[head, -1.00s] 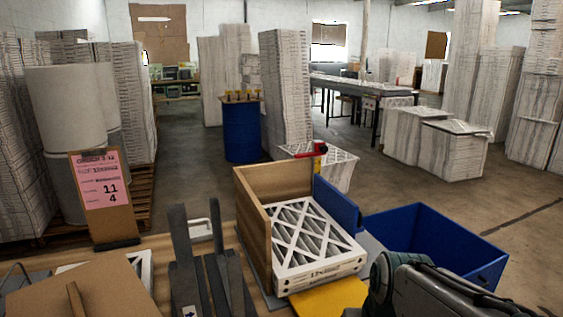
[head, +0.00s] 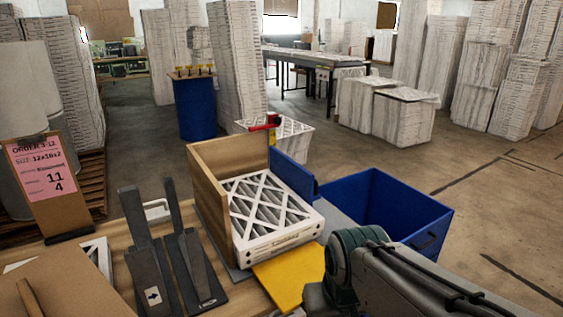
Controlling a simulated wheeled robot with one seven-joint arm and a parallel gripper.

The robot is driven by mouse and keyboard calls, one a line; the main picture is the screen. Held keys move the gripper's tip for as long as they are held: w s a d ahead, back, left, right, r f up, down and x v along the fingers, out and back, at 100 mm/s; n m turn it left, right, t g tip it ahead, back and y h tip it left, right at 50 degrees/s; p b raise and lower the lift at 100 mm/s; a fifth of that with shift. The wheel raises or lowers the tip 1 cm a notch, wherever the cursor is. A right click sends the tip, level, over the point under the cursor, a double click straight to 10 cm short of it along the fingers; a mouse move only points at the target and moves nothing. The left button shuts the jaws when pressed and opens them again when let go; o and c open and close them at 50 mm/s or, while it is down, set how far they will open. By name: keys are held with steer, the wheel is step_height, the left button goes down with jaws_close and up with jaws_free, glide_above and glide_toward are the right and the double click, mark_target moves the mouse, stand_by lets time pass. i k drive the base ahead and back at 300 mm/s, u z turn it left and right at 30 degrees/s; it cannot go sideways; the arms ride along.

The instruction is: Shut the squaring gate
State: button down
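A wooden corner fixture (head: 207,205) stands on the bench with a white-framed pleated filter stack (head: 272,215) inside it. A blue panel (head: 294,173), which looks like the squaring gate, stands upright along the fixture's right rear side. A red clamp-like handle (head: 268,122) sits above the fixture's back corner, near the panel. The panel's lower part is hidden behind the filters, and I cannot tell whether it touches them. My gripper is out of view; only part of my arm shows at the lower right.
A blue bin (head: 385,215) stands right of the fixture. A yellow plate (head: 288,278) lies in front of the filters, close to my arm. Dark flat tools (head: 180,255) and an order clipboard (head: 45,185) are to the left. Open floor lies beyond the bin.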

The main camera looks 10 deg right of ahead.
mark_target(284, 276)
steer(key=u, duration=1.4)
steer(key=k, duration=0.4)
steer(key=z, duration=1.3)
